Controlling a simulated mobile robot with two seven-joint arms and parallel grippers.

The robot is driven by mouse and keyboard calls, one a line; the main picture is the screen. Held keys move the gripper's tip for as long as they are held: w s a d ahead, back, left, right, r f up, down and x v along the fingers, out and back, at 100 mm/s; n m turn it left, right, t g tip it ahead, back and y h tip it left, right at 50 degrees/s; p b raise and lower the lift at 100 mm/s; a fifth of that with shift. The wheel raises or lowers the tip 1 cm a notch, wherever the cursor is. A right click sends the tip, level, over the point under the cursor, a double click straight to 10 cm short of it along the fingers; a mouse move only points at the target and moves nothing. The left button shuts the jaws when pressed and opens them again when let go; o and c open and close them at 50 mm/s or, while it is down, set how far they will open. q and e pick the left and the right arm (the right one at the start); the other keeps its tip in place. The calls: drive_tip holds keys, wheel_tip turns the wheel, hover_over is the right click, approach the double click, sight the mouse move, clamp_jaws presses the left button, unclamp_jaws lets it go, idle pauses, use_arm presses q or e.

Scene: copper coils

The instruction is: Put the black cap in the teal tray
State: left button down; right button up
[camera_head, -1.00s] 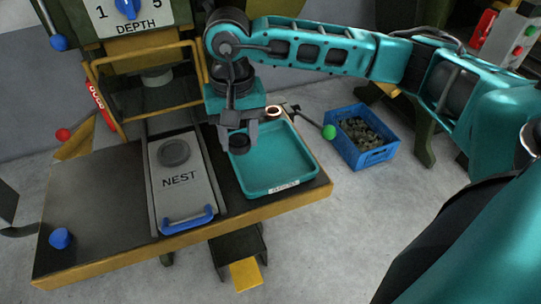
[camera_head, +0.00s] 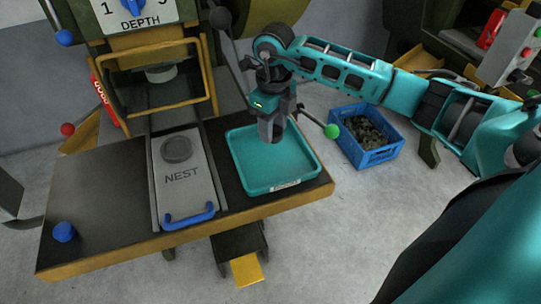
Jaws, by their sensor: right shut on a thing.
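The teal tray (camera_head: 257,188) sits on the right part of the bench, with its floor in view bare except where my right arm covers it. I cannot tell how high above the tray floor the fingers are. My left gripper is out of view.
The grey NEST slide (camera_head: 184,186) with a blue handle lies left of the tray. A lever with a green knob (camera_head: 331,131) reaches out behind the tray's right side. A blue crate (camera_head: 365,157) of dark pieces stands on the floor. A blue knob (camera_head: 63,232) is at front left.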

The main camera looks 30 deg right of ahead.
drive_tip(key=shift+d+f+m, duration=0.15)
drive_tip(key=shift+m, duration=0.25)
hover_over(274, 165)
wheel_tip(274, 165, down, 5)
drive_tip(key=shift+f, duration=0.2)
drive_tip(key=shift+f+b, duration=0.3)
drive_tip(key=shift+f, duration=2)
drive_tip(key=shift+f+b, duration=0.1)
drive_tip(key=shift+b, duration=0.2)
drive_tip(key=o, duration=1)
drive_tip(key=shift+o, duration=0.2)
